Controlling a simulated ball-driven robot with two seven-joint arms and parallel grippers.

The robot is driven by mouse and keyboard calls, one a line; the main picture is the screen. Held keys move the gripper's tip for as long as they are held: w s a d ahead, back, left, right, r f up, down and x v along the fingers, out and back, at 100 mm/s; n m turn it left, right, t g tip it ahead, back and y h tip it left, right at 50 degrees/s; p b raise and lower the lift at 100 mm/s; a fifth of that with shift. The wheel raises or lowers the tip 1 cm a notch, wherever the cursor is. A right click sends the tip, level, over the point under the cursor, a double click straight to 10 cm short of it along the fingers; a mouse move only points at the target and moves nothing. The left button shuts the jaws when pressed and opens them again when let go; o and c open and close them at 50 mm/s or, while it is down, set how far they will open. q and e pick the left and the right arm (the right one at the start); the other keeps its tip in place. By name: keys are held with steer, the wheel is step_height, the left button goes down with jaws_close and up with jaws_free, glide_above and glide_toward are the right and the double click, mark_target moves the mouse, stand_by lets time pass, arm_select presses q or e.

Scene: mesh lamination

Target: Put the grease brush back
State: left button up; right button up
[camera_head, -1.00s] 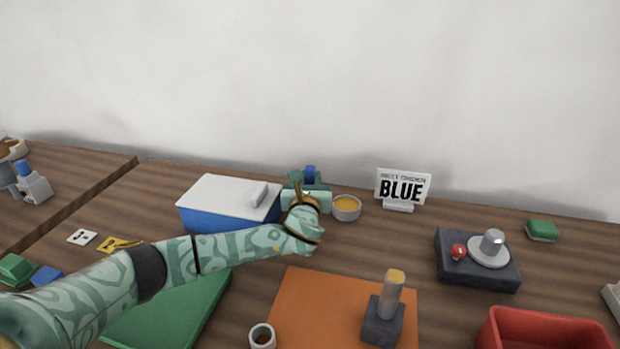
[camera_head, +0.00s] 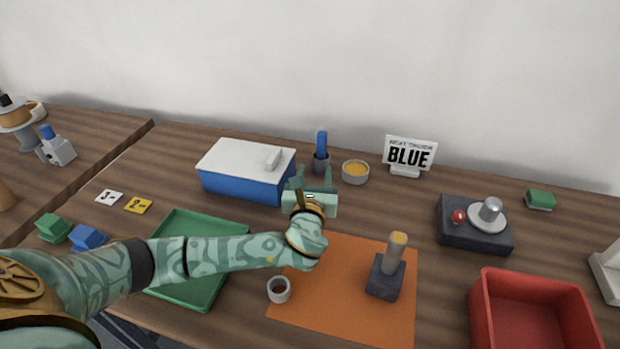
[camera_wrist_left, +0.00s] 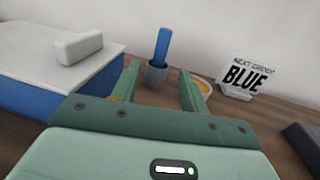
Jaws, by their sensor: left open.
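The grease brush (camera_head: 321,144) stands upright with its blue handle up in a small grey holder cup (camera_head: 320,166) at the back of the table. It also shows in the left wrist view (camera_wrist_left: 163,45), in its cup (camera_wrist_left: 156,75), ahead of the fingers. My left gripper (camera_head: 313,181) is open and empty, just in front of the cup and apart from the brush. The grease bowl (camera_head: 355,173), with amber content, stands right of the cup. My right gripper is not in view.
A blue box with a white lid (camera_head: 246,160) stands left of the cup. A "BLUE" sign (camera_head: 409,156) stands to the right. An orange mat (camera_head: 340,301) with a tool in a dark block (camera_head: 387,278) lies in front, near a green tray (camera_head: 182,292) and red bin (camera_head: 490,305).

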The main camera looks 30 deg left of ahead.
arm_select(q)
steer(key=shift+p+v, duration=0.3)
steer(key=shift+v, duration=1.6)
